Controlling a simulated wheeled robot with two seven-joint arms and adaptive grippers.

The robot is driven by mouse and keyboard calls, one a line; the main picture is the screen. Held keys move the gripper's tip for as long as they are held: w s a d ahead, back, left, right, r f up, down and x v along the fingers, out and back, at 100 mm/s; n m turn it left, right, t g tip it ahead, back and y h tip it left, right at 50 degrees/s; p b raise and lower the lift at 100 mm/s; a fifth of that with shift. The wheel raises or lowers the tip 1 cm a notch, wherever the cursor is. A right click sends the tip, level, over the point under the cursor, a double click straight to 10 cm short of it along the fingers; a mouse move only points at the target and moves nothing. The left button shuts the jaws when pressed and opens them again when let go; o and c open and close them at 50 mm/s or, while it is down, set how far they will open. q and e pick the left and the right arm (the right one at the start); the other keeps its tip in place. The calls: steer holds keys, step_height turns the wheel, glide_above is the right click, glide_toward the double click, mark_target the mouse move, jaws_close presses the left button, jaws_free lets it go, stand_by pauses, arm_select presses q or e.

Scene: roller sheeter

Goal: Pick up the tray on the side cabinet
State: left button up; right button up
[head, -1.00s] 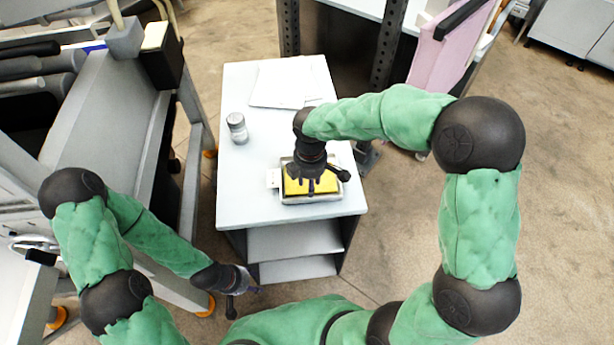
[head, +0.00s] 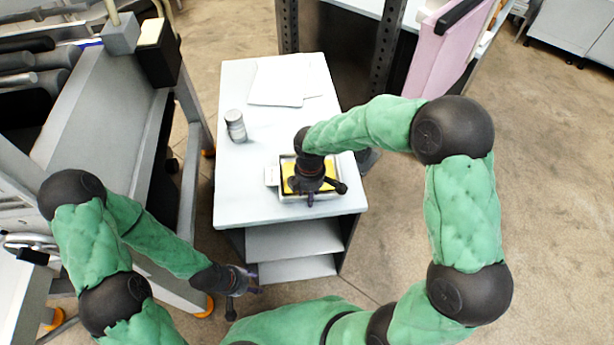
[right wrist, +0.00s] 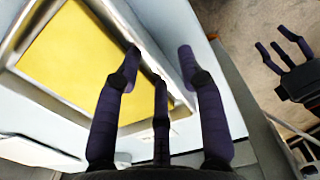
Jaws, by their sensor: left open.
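The tray (head: 289,199) is shallow and pale with a yellow inside, and lies flat near the front edge of the side cabinet (head: 245,195). In the right wrist view its pale rim (right wrist: 52,98) and yellow inside fill the left. My right gripper (head: 310,201) points down over the tray's front part and hides some of it. In the right wrist view my right gripper (right wrist: 160,58) has its fingers spread at the tray's right rim; contact cannot be told. My left gripper (head: 245,290) is open and empty, low in front of the cabinet; it also shows in the right wrist view (right wrist: 280,45).
A small grey jar (head: 235,126) and white paper sheets (head: 277,82) lie behind the tray on the cabinet top. A grey machine (head: 95,120) stands at left. A pink panel (head: 440,55) stands at the back right. The floor at right is clear.

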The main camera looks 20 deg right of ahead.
steer(key=shift+f, duration=0.25)
stand_by(0.4)
jaws_close()
